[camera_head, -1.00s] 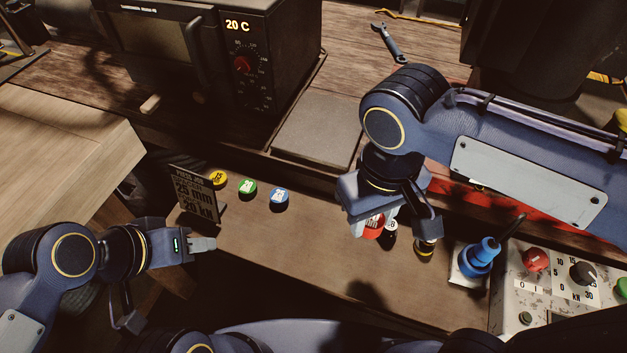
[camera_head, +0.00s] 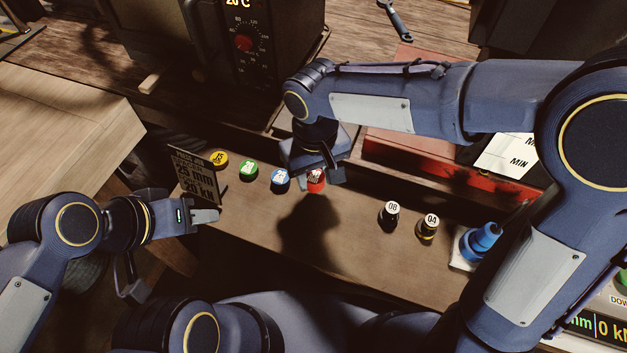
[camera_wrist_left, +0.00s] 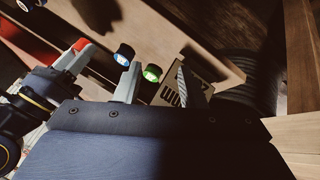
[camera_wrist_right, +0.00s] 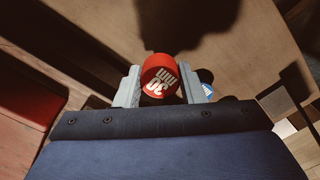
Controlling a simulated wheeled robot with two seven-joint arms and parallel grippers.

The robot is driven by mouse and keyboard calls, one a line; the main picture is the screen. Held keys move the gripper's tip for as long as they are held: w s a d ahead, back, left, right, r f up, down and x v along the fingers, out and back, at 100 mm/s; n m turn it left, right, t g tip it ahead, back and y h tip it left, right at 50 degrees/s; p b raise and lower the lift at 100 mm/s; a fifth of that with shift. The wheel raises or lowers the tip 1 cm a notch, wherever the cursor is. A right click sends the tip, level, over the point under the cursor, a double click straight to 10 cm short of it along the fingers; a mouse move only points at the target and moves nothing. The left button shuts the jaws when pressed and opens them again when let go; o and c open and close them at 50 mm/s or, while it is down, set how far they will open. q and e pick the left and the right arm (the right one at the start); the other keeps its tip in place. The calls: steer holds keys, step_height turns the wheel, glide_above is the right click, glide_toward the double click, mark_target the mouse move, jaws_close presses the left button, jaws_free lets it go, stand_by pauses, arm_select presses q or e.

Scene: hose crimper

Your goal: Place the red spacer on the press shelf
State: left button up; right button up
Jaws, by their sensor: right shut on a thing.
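The red spacer (camera_head: 315,183) marked "30 mm" is between the fingers of my right gripper (camera_head: 314,176). The right wrist view shows the red spacer (camera_wrist_right: 160,75) clasped on both sides. It is over the back part of the long wooden shelf (camera_head: 350,240), just right of the blue-topped spacer (camera_head: 281,177); I cannot tell whether it touches the shelf. My left gripper (camera_head: 207,215) is empty beside the sign, and the left wrist view shows its fingers apart. I cannot tell for certain which surface is the press shelf.
Green (camera_head: 248,169) and yellow (camera_head: 218,159) spacers stand left of the blue one. A sign (camera_head: 196,175) reading "25 mm, 20 kN" stands at the shelf's left end. Black dies "08" (camera_head: 391,212) and "04" (camera_head: 428,224) and a blue joystick (camera_head: 484,238) are at right. The middle is clear.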

mark_target(313, 185)
steer(key=shift+w+a+f, duration=0.1)
steer(key=shift+a+f, duration=0.05)
steer(key=shift+f, duration=1.6)
steer(key=shift+f, duration=0.2)
steer(key=o, duration=1.1)
steer(key=shift+o, duration=0.2)
step_height(313, 185, up, 12)
steer(key=shift+r+p, duration=0.25)
steer(key=shift+p, duration=0.05)
